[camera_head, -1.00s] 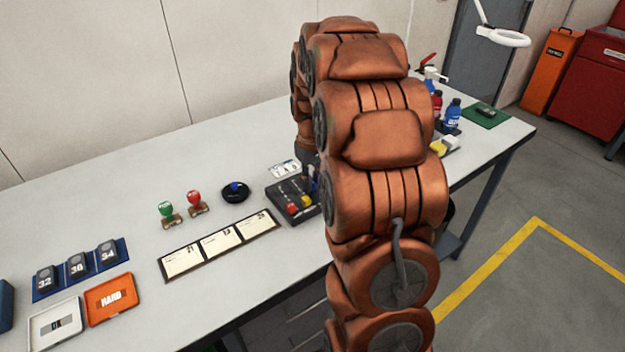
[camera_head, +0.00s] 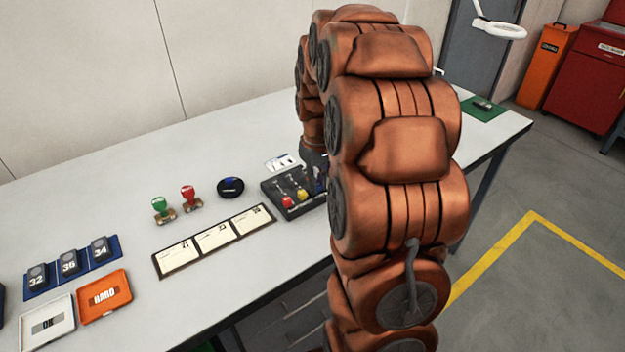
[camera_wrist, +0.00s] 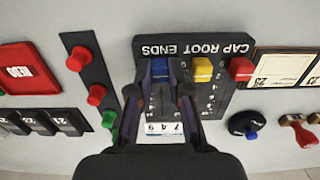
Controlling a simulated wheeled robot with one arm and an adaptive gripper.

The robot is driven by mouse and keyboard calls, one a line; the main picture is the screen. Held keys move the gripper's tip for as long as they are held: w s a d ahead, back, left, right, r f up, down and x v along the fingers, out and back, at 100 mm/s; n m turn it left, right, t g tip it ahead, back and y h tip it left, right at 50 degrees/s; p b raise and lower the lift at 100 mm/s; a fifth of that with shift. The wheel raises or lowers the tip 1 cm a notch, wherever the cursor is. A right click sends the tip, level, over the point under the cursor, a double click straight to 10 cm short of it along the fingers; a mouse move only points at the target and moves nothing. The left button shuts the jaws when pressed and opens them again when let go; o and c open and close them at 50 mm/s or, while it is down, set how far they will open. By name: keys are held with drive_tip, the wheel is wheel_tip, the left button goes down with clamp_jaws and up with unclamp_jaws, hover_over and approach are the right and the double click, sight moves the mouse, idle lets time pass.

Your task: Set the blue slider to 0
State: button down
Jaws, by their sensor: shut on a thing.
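The dark slider panel (camera_wrist: 222,92), marked CAP ROOT ENDS, lies on the bench; it also shows in the head view (camera_head: 272,191), partly behind my arm. In the wrist view, my gripper (camera_wrist: 164,68) is over its left track, shut on the blue slider knob (camera_wrist: 160,70), which shows between the fingers. The yellow knob (camera_wrist: 202,69) and red knob (camera_wrist: 241,70) stand to its right, near the lettered edge. In the head view the blue knob is mostly hidden by my gripper and arm. The exact scale reading beside it is too small to tell.
A white card (camera_wrist: 165,128) with digits lies by the panel. A dark strip with red and green knobs (camera_wrist: 76,59) is to its left in the wrist view. Stamps (camera_head: 189,198), a black round piece (camera_head: 230,187) and cards (camera_head: 215,237) stand nearby in the head view.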

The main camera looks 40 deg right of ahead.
sight(318, 185)
drive_tip(key=shift+s, duration=0.2)
drive_tip(key=c, duration=1.1)
unclamp_jaws()
drive_tip(key=shift+r, duration=6)
